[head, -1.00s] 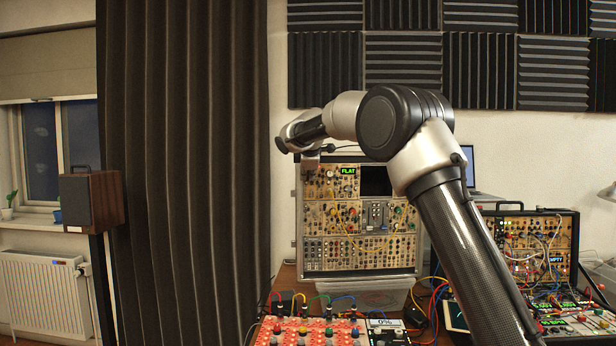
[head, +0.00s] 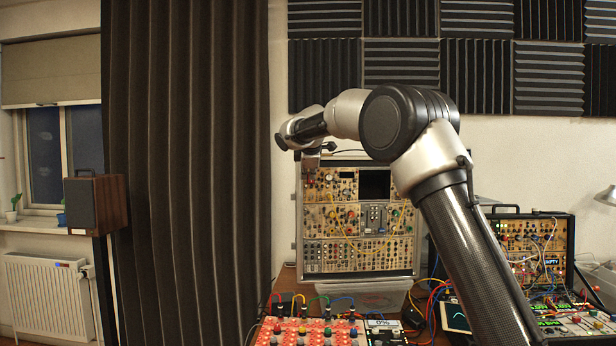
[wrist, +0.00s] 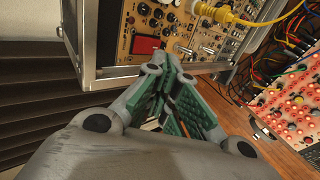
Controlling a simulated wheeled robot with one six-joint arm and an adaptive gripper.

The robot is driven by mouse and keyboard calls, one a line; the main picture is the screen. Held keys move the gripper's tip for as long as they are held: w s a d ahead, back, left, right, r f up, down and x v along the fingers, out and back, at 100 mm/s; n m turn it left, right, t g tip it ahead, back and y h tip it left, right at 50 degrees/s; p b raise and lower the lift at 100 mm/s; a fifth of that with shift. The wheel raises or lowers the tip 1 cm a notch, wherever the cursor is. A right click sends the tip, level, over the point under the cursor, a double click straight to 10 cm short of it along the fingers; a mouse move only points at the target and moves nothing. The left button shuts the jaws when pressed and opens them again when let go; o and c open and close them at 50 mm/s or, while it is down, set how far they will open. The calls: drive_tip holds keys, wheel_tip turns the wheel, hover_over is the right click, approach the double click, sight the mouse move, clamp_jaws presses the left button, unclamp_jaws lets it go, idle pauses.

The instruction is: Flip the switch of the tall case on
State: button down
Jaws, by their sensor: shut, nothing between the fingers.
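The tall case (head: 409,165) stands upright at the back of the desk in the head view, a silver frame with beige module panels. Its small display (head: 347,174) is dark. In the wrist view the case's metal frame (wrist: 91,35) crosses the upper left, and a red rocker switch (wrist: 146,44) sits on a beige panel. My gripper (wrist: 168,62) is shut and empty, its green-padded fingers just below the switch in the picture; I cannot tell whether they touch it. In the head view my gripper (head: 310,160) is small at the case's upper left.
A yellow plug and cable (wrist: 226,13) are right of the switch. A lower case (head: 569,235) with patch cables stands at right. A red-panelled box (head: 300,335) with coloured cables lies in front. A dark curtain (head: 185,180) hangs at left. A clear bin (head: 345,295) stands before the tall case.

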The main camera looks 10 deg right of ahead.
drive_tip(key=d+v, duration=0.1)
drive_tip(key=v, duration=0.9)
drive_tip(key=shift+a+r, duration=0.3)
drive_tip(key=shift+a, duration=0.2)
drive_tip(key=shift+w, duration=0.2)
